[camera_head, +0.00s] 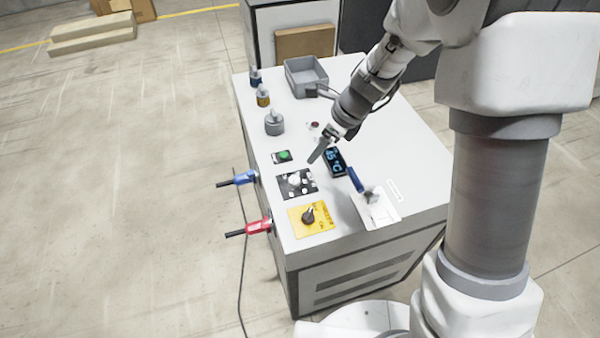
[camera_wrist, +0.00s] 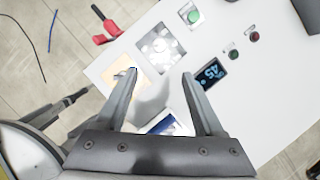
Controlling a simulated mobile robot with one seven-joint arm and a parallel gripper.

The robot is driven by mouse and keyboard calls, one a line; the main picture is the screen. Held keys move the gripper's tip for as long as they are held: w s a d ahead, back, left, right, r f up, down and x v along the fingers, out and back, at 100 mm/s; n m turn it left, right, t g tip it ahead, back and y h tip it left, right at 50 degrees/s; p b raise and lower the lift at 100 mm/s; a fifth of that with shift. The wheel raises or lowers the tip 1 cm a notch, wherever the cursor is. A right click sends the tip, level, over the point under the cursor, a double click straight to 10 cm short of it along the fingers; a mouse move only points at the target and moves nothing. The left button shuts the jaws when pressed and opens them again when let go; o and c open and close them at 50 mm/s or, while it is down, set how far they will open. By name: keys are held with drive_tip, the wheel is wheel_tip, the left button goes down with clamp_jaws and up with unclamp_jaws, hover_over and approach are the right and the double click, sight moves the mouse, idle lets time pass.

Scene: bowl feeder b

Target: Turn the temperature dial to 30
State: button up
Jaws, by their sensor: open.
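The temperature dial appears to be the white knob (camera_head: 294,180) on a black plate with white marks, on the white cabinet top. In the wrist view this knob (camera_wrist: 160,46) is washed out, and its setting cannot be read. A dark display (camera_head: 335,162) with blue digits reads about 45 °C. The display also shows in the wrist view (camera_wrist: 212,72). My gripper (camera_head: 317,151) is above the cabinet top, up and right of the dial in the head view. In the wrist view its fingers (camera_wrist: 159,75) are apart with nothing between the tips, and the dial lies beyond them.
A yellow plate with a black knob (camera_head: 309,216) lies in front of the dial. A green button (camera_head: 284,156) is behind it. A blue-handled lever (camera_head: 355,180) stands right. Blue (camera_head: 243,178) and red (camera_head: 257,226) plugs stick out left. A grey bin (camera_head: 306,77) sits at the back.

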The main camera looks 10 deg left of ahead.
sight(295, 179)
drive_tip(key=x, duration=1.6)
drive_tip(key=shift+w+a+f+b, duration=0.1)
drive_tip(key=shift+f+b, duration=0.3)
clamp_jaws()
